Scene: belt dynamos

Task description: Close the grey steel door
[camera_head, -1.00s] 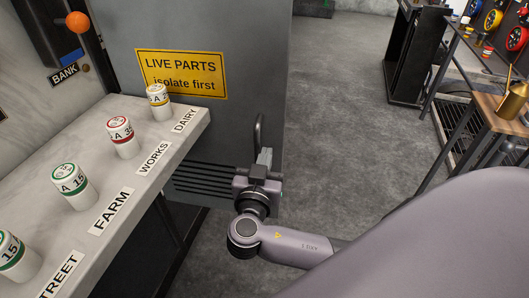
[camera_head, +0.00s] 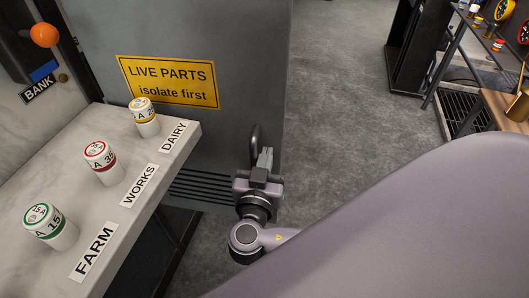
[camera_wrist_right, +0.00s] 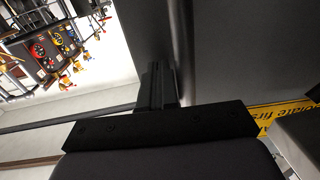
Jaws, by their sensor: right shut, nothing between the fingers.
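The grey steel door (camera_head: 225,45) stands open in the head view, with a yellow "LIVE PARTS isolate first" sign (camera_head: 168,82) and vent slots low down. A dark upright handle (camera_head: 255,140) is near its free edge. My right gripper (camera_head: 265,158) is shut and empty, its fingertips right at the handle's lower part; I cannot tell whether they touch it. In the right wrist view the fingers (camera_wrist_right: 158,85) lie along the grey door face (camera_wrist_right: 235,50), beside a dark upright edge. My left gripper is not in view.
A pale marble shelf (camera_head: 120,205) with several fuse holders stands left of the door. A "BANK" switch with an orange knob (camera_head: 44,35) is above it. Right of the door is bare grey floor (camera_head: 335,90), then a dark rack and a bench with a brass can.

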